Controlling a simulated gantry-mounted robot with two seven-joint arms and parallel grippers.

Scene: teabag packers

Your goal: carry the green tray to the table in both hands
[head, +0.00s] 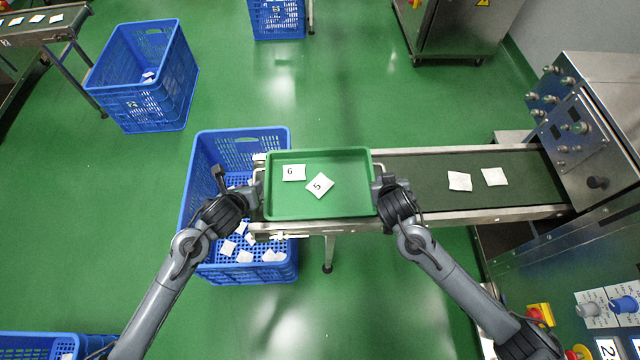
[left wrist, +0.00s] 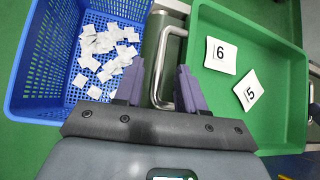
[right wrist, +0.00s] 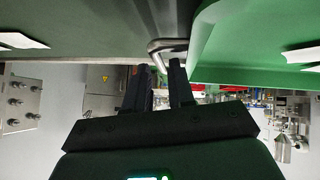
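The green tray (head: 350,202) lies on the end of the conveyor and holds two white teabags, marked 6 (head: 293,172) and 5 (head: 320,185). It has a metal handle at each short side. My left gripper (head: 238,180) is at the tray's left side. In the left wrist view its fingers are apart, with the left handle (left wrist: 160,65) between them. My right gripper (head: 389,184) is at the tray's right side. In the right wrist view its fingers are apart near the right handle (right wrist: 154,52); whether they touch it is unclear.
A blue crate (head: 187,180) with teabags stands under the conveyor's left end. The conveyor belt (head: 425,180) carries two more teabags (head: 460,181) and runs to a steel machine (head: 590,150). Another blue crate (head: 150,100) stands at upper left.

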